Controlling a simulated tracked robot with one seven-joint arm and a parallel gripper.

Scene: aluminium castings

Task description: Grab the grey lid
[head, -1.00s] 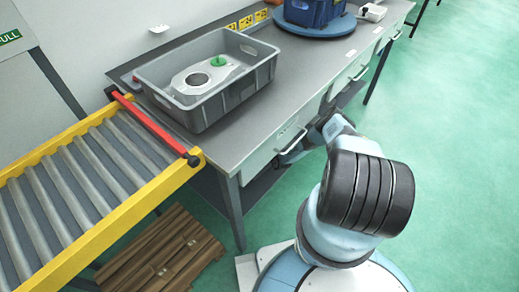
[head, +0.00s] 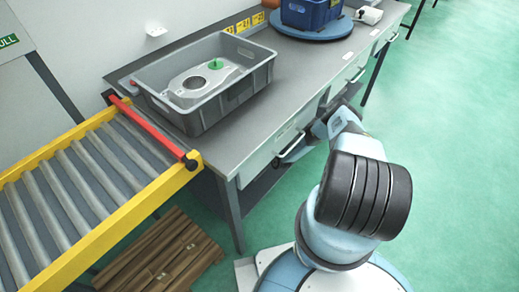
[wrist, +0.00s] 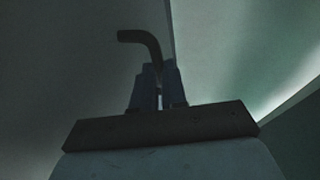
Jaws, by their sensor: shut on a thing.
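I cannot make out a grey lid in either view. In the wrist view, my gripper (wrist: 157,78) has its fingers close together around a dark bent bar (wrist: 140,38), which looks like a drawer handle. In the head view, my arm reaches to the bench front, at the handle of the near white drawer (head: 252,166). My fingertips there are too small and partly hidden to see clearly. The drawer looks shut or nearly so.
A grey crate (head: 238,95) on the bench (head: 290,78) holds a metal casting (head: 178,83) with a round opening and a green knob (head: 216,64). A blue bin (head: 310,14) stands on a round blue base. A roller conveyor (head: 75,190) with a red bar adjoins the left.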

